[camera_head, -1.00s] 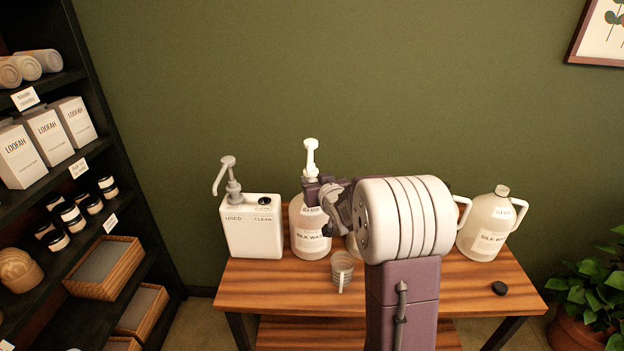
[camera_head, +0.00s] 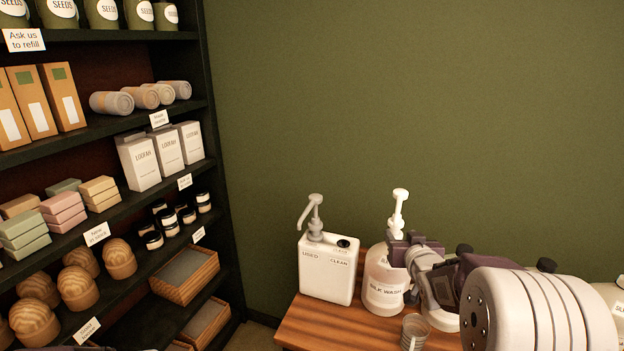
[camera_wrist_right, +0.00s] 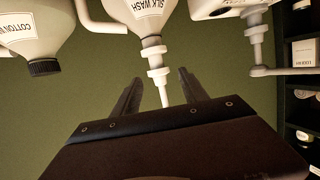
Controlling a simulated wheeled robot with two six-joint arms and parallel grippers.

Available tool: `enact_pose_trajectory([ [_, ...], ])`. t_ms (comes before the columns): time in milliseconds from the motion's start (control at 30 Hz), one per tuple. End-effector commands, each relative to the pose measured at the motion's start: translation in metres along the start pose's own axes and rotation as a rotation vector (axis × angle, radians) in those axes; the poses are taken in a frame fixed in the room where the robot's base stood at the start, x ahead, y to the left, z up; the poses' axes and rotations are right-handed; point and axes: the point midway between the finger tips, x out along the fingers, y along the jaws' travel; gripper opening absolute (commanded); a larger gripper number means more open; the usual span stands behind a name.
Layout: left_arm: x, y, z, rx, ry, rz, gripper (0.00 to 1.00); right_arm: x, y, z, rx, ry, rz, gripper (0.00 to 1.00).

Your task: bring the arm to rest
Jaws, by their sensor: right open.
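My right gripper (camera_head: 398,250) is open, close by the neck of the silk wash bottle (camera_head: 382,290). This bottle has a white pump (camera_head: 399,205) standing up above the gripper. In the right wrist view the scene hangs upside down; the open fingers (camera_wrist_right: 159,78) appear on either side of the pump's white tip (camera_wrist_right: 162,92). I cannot tell whether they touch it. Nothing shows held. My right arm covers the right part of the table. My left gripper is not in view.
A white pump container (camera_head: 327,270) marked USED and CLEAN stands left of the bottle. A clear cup (camera_head: 414,333) stands in front on the wooden table (camera_head: 310,325). A stocked dark shelf (camera_head: 228,255) is on the left. Another bottle (camera_wrist_right: 35,30) shows in the wrist view.

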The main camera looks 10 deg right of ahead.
Motion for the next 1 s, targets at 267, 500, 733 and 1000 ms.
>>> enact_pose_trajectory([
  [267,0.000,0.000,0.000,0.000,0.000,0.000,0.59,-0.052,-0.133,0.102,-0.068,-0.349,-0.204,0.51],
  [500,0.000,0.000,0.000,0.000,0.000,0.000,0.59,-0.165,-0.119,0.242,-0.133,-0.961,-0.163,0.51],
  [733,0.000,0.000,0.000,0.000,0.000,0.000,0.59,-0.211,-0.108,0.270,-0.163,-1.170,-0.161,0.51],
  [1000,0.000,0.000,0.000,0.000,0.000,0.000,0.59,-0.210,-0.108,0.269,-0.166,-1.167,-0.162,0.51],
])
